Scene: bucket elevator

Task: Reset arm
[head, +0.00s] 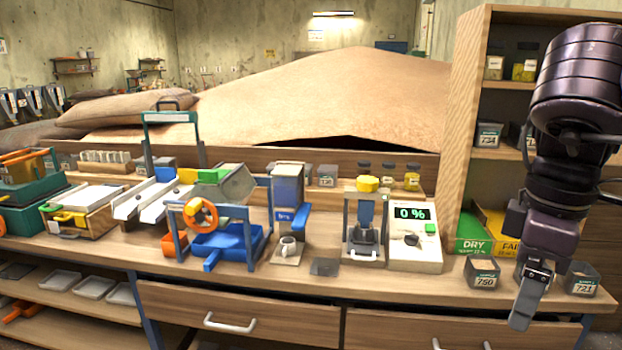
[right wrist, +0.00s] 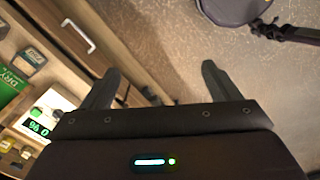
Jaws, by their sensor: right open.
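My right arm comes down at the right side of the head view, in front of the shelf. My right gripper (head: 530,290) points downward near the front edge of the bench, before the small dark containers. In the right wrist view its two fingers (right wrist: 162,85) stand wide apart with nothing between them, above the floor. My left gripper is not in either view.
The wooden bench (head: 330,278) holds a blue device with an orange wheel (head: 201,214), a 0 % meter (head: 413,240), and containers labelled 750 (head: 482,274) and 721 (head: 581,279). A tall shelf (head: 468,100) stands at right. Drawers (head: 240,312) lie below.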

